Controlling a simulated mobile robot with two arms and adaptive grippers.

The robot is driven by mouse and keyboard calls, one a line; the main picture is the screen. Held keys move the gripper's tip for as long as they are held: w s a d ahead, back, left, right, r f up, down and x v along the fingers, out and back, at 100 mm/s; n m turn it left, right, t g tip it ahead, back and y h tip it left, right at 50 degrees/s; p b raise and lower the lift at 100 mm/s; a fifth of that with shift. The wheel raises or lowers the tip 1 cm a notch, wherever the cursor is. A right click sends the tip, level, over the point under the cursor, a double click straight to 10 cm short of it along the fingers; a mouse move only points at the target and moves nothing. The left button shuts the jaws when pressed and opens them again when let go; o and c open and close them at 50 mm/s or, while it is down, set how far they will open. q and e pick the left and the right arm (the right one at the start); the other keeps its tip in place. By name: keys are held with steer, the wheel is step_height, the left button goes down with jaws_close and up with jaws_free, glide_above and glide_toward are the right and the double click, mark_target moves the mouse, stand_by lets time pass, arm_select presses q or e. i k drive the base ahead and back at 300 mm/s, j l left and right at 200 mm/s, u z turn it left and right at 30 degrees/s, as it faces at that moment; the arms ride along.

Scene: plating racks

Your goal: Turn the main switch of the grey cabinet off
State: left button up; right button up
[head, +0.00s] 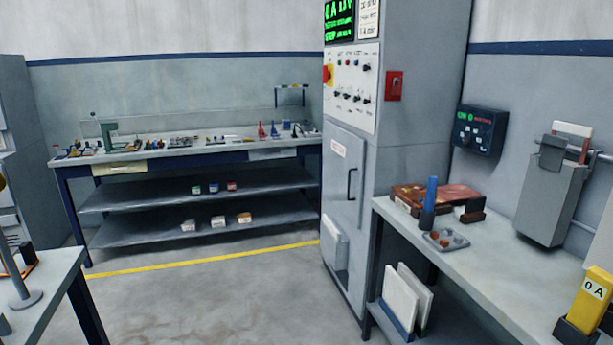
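The grey cabinet (341,235) stands upright right of the middle, with its door and a vertical black handle (351,184) facing the left. A red and yellow rotary switch (328,75) sits at the left edge of its white control panel (362,69); it looks like the main switch. It is small, and I cannot read its position. A green-lit display (338,20) above reads "0 A" and "STOP". A red box (395,86) is on the cabinet's side face. Neither of my grippers is in view.
A workbench (366,208) stands against the cabinet's right side. Another bench (60,163) with tools is along the back wall. A table corner (50,262) is at the lower left. Open floor (210,295) with a yellow line lies before the cabinet.

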mark_target(327, 75)
steer(key=i+j+u, duration=0.3)
steer(key=i, duration=0.65)
steer(key=i+u, duration=0.3)
steer(key=i, duration=0.65)
